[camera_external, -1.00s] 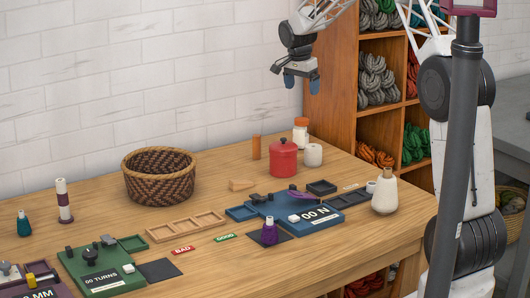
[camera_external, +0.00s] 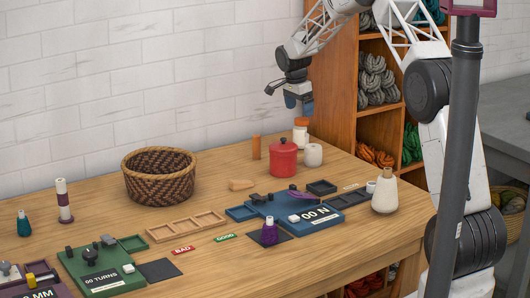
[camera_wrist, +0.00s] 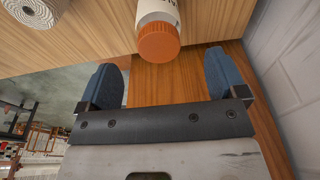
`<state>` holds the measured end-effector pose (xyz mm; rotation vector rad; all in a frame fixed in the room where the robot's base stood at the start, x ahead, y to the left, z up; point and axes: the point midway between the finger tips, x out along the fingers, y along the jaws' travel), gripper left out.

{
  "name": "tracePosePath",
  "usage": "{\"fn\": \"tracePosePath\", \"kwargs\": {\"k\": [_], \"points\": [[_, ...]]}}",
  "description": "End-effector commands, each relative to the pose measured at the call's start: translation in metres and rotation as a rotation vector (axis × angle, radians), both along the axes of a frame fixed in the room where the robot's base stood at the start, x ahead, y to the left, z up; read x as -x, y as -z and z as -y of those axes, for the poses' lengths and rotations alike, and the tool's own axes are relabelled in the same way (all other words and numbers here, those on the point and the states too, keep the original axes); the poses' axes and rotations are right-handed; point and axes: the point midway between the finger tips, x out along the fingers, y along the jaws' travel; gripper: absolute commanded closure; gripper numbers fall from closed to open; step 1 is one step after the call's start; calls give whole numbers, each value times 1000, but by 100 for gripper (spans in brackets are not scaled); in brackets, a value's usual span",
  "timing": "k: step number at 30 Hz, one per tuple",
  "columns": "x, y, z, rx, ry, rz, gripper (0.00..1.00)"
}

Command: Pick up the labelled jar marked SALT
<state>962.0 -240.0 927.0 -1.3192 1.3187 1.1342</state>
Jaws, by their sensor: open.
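A white jar with an orange lid (camera_external: 300,135) stands at the back of the wooden table, near the shelf. In the wrist view the jar (camera_wrist: 158,32) is upside down in the picture, with part of a dark marking at the top edge; the word cannot be read. My gripper (camera_external: 298,104) is just above the jar in the external view. In the wrist view its blue fingers (camera_wrist: 162,80) are spread apart with nothing between them, and the lid is just ahead of them.
A red lidded pot (camera_external: 283,158) and a white yarn spool (camera_external: 313,155) stand close to the jar. An orange cylinder (camera_external: 256,147) is to the left. A wooden shelf (camera_external: 333,90) with wool skeins rises behind. A woven basket (camera_external: 159,178) stands further left.

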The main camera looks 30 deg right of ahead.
Motion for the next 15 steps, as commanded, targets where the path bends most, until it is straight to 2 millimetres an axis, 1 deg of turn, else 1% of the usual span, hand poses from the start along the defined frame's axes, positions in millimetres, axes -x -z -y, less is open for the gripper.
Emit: {"fn": "tracePosePath", "kwargs": {"k": [4,12,15], "points": [[0,5,1,0,0,-1,9],[0,24,3,0,-1,-1,9],[0,26,4,0,-1,-1,9]]}}
